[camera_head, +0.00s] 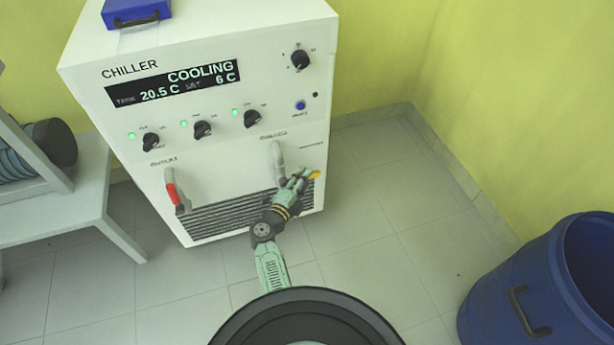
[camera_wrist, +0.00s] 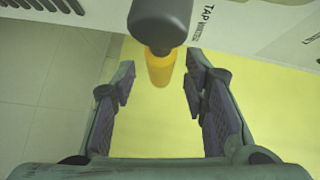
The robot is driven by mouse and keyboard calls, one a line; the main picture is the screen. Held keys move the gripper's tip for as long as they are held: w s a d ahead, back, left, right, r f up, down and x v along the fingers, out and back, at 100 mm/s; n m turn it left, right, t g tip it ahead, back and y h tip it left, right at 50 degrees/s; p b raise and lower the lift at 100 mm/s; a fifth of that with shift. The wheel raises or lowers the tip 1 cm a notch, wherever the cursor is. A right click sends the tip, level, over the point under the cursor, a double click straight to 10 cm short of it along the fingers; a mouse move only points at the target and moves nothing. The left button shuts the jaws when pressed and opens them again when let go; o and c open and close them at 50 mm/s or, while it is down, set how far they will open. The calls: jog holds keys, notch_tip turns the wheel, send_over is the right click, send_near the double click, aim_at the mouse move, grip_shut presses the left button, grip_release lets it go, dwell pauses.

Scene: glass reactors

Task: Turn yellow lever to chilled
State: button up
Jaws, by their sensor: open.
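The yellow lever (camera_head: 314,175) sits low on the right of the white chiller's front, partly hidden by my gripper (camera_head: 298,178). In the wrist view the yellow lever (camera_wrist: 160,69) is a short cylinder below a dark grey rounded part (camera_wrist: 160,22). My gripper (camera_wrist: 159,85) is open there, with one finger on each side of the lever and visible gaps to both. I cannot tell how far the lever reaches between the fingers in depth.
The chiller (camera_head: 230,45) shows COOLING on its display (camera_head: 175,82). A red-handled lever (camera_head: 172,193) is at its lower left, and a grey pipe (camera_head: 278,160) is left of my gripper. A blue bin (camera_head: 540,290) stands at right; the tiled floor between is clear.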

jog(key=shift+x, duration=1.2)
jog(key=shift+c, duration=0.5)
grip_shut()
